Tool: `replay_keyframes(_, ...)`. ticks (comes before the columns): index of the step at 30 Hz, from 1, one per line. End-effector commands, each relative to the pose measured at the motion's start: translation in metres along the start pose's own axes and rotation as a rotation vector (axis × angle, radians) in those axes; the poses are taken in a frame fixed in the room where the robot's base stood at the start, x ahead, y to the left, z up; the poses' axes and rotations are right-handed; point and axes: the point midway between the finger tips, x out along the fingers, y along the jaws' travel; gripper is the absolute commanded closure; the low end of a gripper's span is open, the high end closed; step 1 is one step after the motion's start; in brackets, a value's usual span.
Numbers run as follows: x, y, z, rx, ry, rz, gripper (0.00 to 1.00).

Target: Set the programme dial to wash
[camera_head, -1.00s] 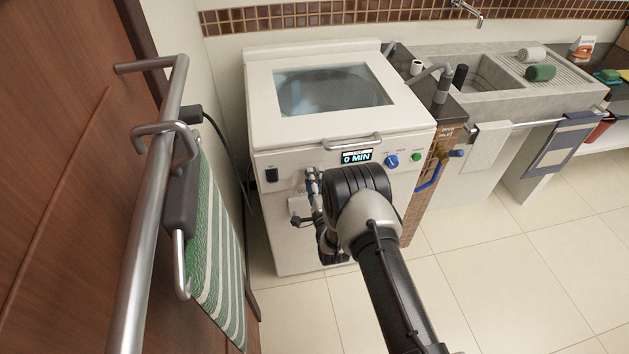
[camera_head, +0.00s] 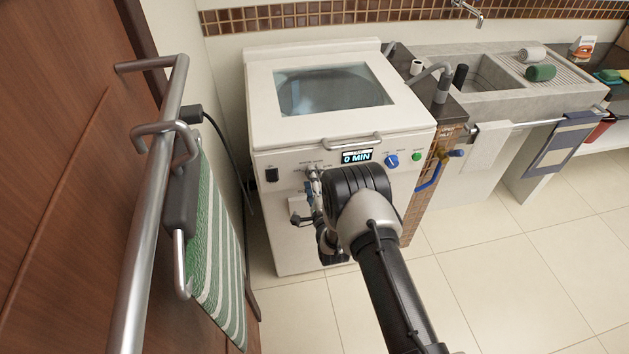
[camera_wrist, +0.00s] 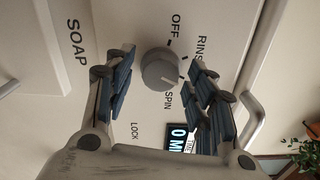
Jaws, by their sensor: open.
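The programme dial (camera_wrist: 158,68) is a round grey knob on the washing machine's front panel. In the wrist view, OFF, RINSE and SPIN are printed around it; I see no wash label. A pale mark shows on its face near the SPIN side, but the exact setting is hard to read. My gripper (camera_wrist: 164,72) is open, with one blue-padded finger on each side of the dial; contact is not clear. In the head view my gripper (camera_head: 315,186) is at the front panel, partly hidden by my wrist, and the dial is hard to make out.
The white washing machine (camera_head: 262,130) has a display (camera_head: 356,156) reading 0 MIN, a blue knob (camera_head: 391,161) and a green button (camera_head: 416,156). A lid handle (camera_head: 350,142) juts out above the display. A door with a metal bar (camera_head: 150,200) stands close at left. Floor at right is clear.

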Motion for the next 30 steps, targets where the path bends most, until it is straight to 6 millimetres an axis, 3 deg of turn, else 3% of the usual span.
replay_keyframes(13, -0.008, 0.0, 0.0, 0.0, 0.001, 0.001, 0.45)
replay_keyframes(24, -0.081, 0.001, 0.0, 0.0, 0.001, 0.005, 0.45)
replay_keyframes(30, -0.111, 0.001, 0.0, 0.0, 0.0, 0.002, 0.45)
